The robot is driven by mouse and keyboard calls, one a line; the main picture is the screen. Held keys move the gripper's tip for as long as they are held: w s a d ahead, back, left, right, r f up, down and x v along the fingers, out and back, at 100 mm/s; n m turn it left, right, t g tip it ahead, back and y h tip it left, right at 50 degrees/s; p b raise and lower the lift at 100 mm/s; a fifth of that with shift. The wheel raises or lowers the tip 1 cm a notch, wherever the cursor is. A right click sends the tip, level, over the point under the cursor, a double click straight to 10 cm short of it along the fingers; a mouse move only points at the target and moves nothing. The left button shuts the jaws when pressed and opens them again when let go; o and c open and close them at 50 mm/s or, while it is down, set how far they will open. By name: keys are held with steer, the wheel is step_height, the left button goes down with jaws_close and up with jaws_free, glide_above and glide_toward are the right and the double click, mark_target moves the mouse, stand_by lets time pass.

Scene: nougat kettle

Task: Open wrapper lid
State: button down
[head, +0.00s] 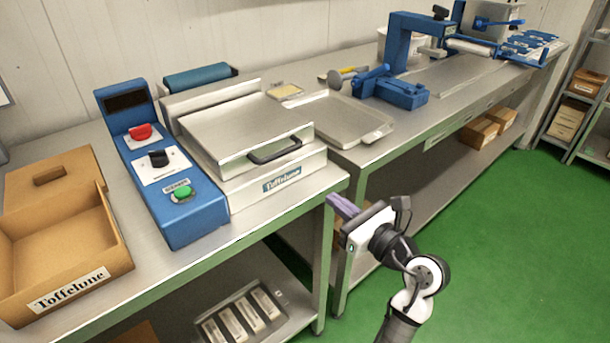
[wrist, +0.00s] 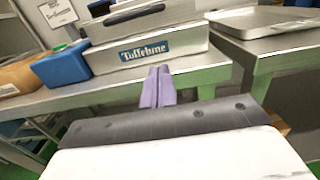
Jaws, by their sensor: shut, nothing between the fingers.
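The wrapper machine (head: 265,187) stands on the steel table, with a "Toffelune" label on its front. Its flat metal lid (head: 235,130) looks closed, lying over the base. A dark handle (head: 275,151) sits on the lid's front edge. In the wrist view the machine's front (wrist: 150,50) and the dark handle (wrist: 134,13) show above my fingers, and the lid's top is cut off. My gripper (head: 338,207) is in front of the table edge, below and right of the handle, apart from it. Its purple fingers (wrist: 158,85) are shut and empty.
A blue control box (head: 160,175) with red, black and green controls stands left of the machine. A cardboard box (head: 60,235) is at the far left. A metal tray (head: 335,122) lies to the right. The green floor is clear on the right.

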mark_target(295, 169)
steer(key=p+x, duration=0.1)
steer(key=x, duration=0.5)
steer(key=p+x, duration=0.1)
steer(key=x, duration=0.3)
steer(key=shift+s+r+p, duration=0.1)
steer(key=shift+r+p, duration=0.15)
steer(key=shift+p, duration=0.1)
steer(key=r, duration=0.1)
steer(key=r+p, duration=0.1)
steer(key=shift+w+a+r, duration=0.1)
steer(key=shift+w+r, duration=0.1)
steer(key=shift+r, duration=0.05)
steer(key=shift+w+a+r+p, duration=0.15)
steer(key=shift+r+p, duration=0.2)
steer(key=shift+r, duration=0.25)
steer(key=shift+r, duration=0.15)
